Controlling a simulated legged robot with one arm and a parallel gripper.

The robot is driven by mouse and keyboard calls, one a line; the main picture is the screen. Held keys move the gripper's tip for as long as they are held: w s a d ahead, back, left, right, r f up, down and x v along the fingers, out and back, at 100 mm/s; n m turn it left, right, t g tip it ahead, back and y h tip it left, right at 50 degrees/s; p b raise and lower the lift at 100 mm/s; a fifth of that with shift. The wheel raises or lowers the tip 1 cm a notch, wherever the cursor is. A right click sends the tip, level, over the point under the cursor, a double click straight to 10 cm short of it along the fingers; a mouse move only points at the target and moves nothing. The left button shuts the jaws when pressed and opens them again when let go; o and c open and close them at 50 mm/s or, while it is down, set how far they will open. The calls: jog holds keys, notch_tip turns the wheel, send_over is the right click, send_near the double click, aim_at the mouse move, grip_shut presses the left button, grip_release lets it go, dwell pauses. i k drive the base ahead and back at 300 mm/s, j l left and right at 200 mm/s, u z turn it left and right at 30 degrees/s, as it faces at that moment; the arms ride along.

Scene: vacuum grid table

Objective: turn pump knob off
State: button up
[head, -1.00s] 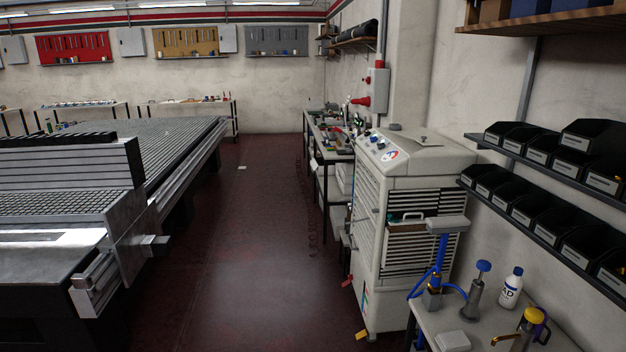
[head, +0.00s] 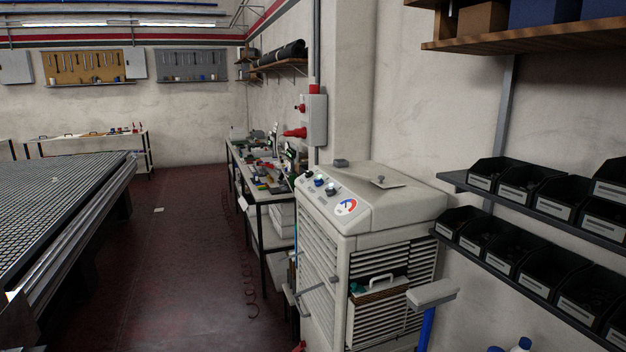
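A beige pump cabinet (head: 385,215) with slatted sides stands against the right wall. Its sloped control panel (head: 337,200) faces the aisle and carries a few small dark knobs (head: 319,183) and a round red, white and blue dial (head: 346,207). The knobs are too small for me to tell their settings or which one is the pump knob. My gripper is not in view.
The vacuum grid table (head: 60,215) lies on the left. A cluttered workbench (head: 262,195) stands beyond the cabinet. Shelves with black bins (head: 565,200) jut from the right wall.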

aim_at(318, 182)
jog(key=i+j+z, duration=0.3)
jog(key=i+j, duration=0.75)
jog(key=i, duration=0.1)
